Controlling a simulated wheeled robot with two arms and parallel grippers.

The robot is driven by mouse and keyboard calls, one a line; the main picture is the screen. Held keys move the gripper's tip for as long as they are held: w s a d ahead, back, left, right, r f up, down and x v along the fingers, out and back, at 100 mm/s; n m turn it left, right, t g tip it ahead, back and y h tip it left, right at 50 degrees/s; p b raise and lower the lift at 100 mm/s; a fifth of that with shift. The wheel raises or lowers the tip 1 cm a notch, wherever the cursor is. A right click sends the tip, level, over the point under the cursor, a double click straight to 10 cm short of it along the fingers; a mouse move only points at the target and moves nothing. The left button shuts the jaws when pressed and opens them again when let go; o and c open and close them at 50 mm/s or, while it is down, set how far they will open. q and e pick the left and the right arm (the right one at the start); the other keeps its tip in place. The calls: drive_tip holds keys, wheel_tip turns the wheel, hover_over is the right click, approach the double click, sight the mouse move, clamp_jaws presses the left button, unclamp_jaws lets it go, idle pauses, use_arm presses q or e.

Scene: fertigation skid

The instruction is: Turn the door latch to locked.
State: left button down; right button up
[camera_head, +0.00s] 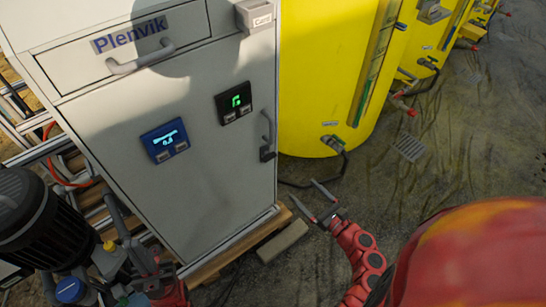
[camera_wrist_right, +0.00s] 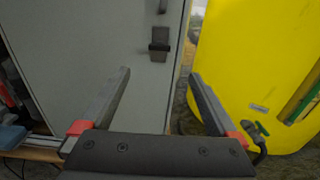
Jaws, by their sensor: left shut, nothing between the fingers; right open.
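The grey cabinet door (camera_head: 190,190) has a small dark latch (camera_head: 267,153) near its right edge, just below a grey vertical handle (camera_head: 267,128). The latch (camera_wrist_right: 160,42) also shows in the right wrist view, above and beyond the fingertips. Its turned position is too small to tell. My right gripper (camera_head: 315,202) is open and empty, apart from the latch, low and right of it in the head view. In the wrist view its fingers (camera_wrist_right: 160,73) spread either side below the latch. My left gripper (camera_head: 111,205) is shut and empty at lower left, among pump parts.
Yellow tanks (camera_head: 325,80) with valves stand right of the cabinet. A black pump motor (camera_head: 35,215) and pipes crowd the lower left. A grey block (camera_head: 282,241) lies by the cabinet's foot. A drawer handle (camera_head: 140,59) sticks out above the door. The floor to the right is mostly free.

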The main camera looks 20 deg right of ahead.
sight(271, 158)
drive_tip(key=b+x, duration=0.1)
drive_tip(key=x, duration=1.5)
drive_tip(key=shift+w+f, duration=0.1)
drive_tip(key=shift+f, duration=0.05)
drive_tip(key=c, duration=1.4)
